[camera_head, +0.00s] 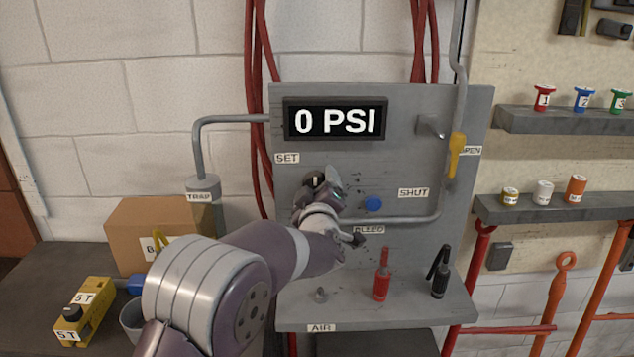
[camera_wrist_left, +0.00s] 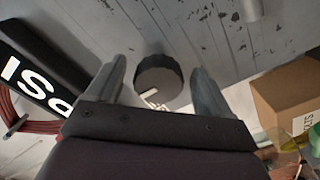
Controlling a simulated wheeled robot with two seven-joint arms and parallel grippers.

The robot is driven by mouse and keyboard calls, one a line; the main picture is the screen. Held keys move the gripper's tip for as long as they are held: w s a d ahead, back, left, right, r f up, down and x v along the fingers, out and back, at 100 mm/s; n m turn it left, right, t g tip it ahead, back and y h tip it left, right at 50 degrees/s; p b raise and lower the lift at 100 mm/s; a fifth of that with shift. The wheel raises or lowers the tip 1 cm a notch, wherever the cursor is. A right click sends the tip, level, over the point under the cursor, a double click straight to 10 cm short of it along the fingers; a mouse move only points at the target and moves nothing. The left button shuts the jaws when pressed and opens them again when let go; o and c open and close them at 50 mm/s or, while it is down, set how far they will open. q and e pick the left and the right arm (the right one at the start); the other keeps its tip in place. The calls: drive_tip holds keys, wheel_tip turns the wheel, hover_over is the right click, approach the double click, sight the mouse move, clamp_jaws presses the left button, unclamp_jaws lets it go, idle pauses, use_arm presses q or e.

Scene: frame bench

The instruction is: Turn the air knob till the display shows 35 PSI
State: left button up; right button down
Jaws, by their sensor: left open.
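The display (camera_head: 335,120) on the grey panel reads 0 PSI in white on black. A round black knob (camera_wrist_left: 158,76) sits on the panel between my left gripper's two fingers in the left wrist view, with a gap on each side. In the head view the knob (camera_head: 314,179) is mostly hidden by my left gripper (camera_head: 326,188), below the SET label (camera_head: 287,158). My left gripper is open. An AIR label (camera_head: 321,328) is on the front edge of the panel's ledge. My right gripper is out of view.
A yellow lever (camera_head: 456,155) stands upright by the OPEN and SHUT labels. A red tool (camera_head: 382,277) and a black tool (camera_head: 440,273) stand on the ledge. A cardboard box (camera_head: 155,235) is at left.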

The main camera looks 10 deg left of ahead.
use_arm(q)
drive_tip(key=shift+w, duration=0.55)
drive_tip(key=shift+s+a, duration=0.1)
drive_tip(key=c, duration=1)
drive_tip(key=shift+o, duration=0.2)
drive_tip(key=shift+m, duration=0.3)
drive_tip(key=m+p, duration=0.2)
drive_tip(key=m, duration=0.2)
drive_tip(key=shift+a+m, duration=0.1)
drive_tip(key=shift+m, duration=0.2)
drive_tip(key=m+p, duration=0.2)
drive_tip(key=m, duration=0.3)
drive_tip(key=shift+s+a+m+p, duration=0.1)
drive_tip(key=shift+m+p, duration=0.2)
drive_tip(key=shift+p, duration=0.05)
drive_tip(key=m+p, duration=0.2)
drive_tip(key=m, duration=0.3)
drive_tip(key=shift+a+p, duration=0.15)
drive_tip(key=shift+p, duration=0.15)
drive_tip(key=shift+m+p, duration=0.95)
drive_tip(key=shift+m, duration=1.45)
drive_tip(key=shift+f, duration=0.1)
